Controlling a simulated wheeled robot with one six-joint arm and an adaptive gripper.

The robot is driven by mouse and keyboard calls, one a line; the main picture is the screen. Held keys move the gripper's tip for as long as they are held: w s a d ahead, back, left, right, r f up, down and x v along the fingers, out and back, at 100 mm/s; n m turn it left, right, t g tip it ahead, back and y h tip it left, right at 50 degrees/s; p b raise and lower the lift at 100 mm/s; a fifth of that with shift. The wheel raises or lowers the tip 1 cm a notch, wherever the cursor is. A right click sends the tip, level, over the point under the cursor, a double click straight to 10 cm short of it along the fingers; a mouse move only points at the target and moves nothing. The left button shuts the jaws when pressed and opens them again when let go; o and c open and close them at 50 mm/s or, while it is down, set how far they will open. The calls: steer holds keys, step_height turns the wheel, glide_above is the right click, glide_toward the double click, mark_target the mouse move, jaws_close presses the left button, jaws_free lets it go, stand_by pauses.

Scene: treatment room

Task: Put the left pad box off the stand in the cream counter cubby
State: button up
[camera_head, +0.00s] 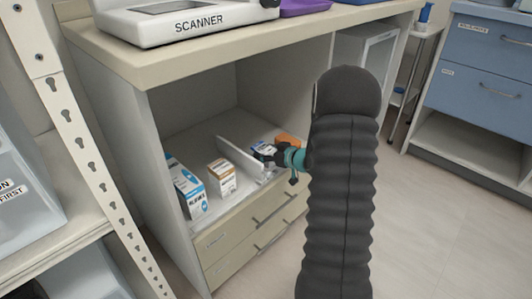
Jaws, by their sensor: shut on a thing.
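The cream counter (150,62) has an open cubby above two drawers. My gripper (276,156), black with a teal part, reaches into the right part of the cubby. It is shut on a small dark blue and white box (263,149), low over or on the cubby floor; I cannot tell whether the box touches the floor. The fingers and my arm partly hide the box. I cannot tell which item in view is the stand.
A white divider (238,157) parts the cubby. Left of it stand a blue-and-white box (186,187) and an orange-and-white box (221,177). An orange item (288,140) lies behind my gripper. A scanner (185,20) sits on the counter top. A perforated shelf post (85,150) is at left.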

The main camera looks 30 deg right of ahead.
steer(key=o, duration=1.3)
steer(key=shift+r, duration=0.1)
steer(key=shift+s+d+r, duration=0.1)
steer(key=shift+s, duration=0.05)
steer(key=p+v, duration=0.2)
steer(key=v, duration=0.9)
step_height(320, 180, up, 9)
steer(key=a+m+h, duration=0.1)
steer(key=h, duration=0.4)
steer(key=s+a+r+m+g+h, duration=0.2)
steer(key=s+a+r+h, duration=0.25)
steer(key=r, duration=0.25)
steer(key=s+a+g+y, duration=0.2)
steer(key=s+a, duration=0.6)
steer(key=s, duration=0.3)
steer(key=s+a+m+g+y, duration=0.1)
steer(key=s+a+g+y, duration=0.1)
steer(key=s+a, duration=0.7)
steer(key=s+g, duration=0.1)
steer(key=s, duration=0.2)
steer(key=shift+a+f+g+y, duration=0.15)
steer(key=shift+a+g+y, duration=0.15)
steer(key=shift+y, duration=0.05)
